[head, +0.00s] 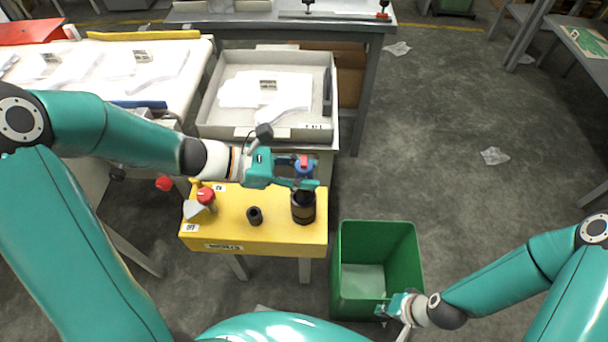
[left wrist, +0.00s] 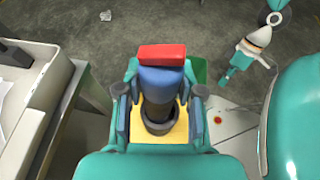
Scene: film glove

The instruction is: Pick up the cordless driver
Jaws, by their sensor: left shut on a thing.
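The cordless driver (head: 304,166) has a blue body and a red end on top. My left gripper (head: 307,181) is shut on it, above the right end of a yellow stand (head: 280,232). In the left wrist view the driver (left wrist: 160,80) stands between the two fingers of the left gripper (left wrist: 160,110), red end up. Below it is a black round holder (head: 303,208); I cannot tell whether the driver's lower end is still inside. My right gripper (head: 388,309) is over the front rim of a green bin, with its opening unclear.
The yellow stand also carries a small black cup (head: 255,216) and a red-topped grey item (head: 205,197). The green bin (head: 378,240) stands on the floor to the right. A grey tray (head: 265,132) with white film lies behind. Floor at right is mostly clear.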

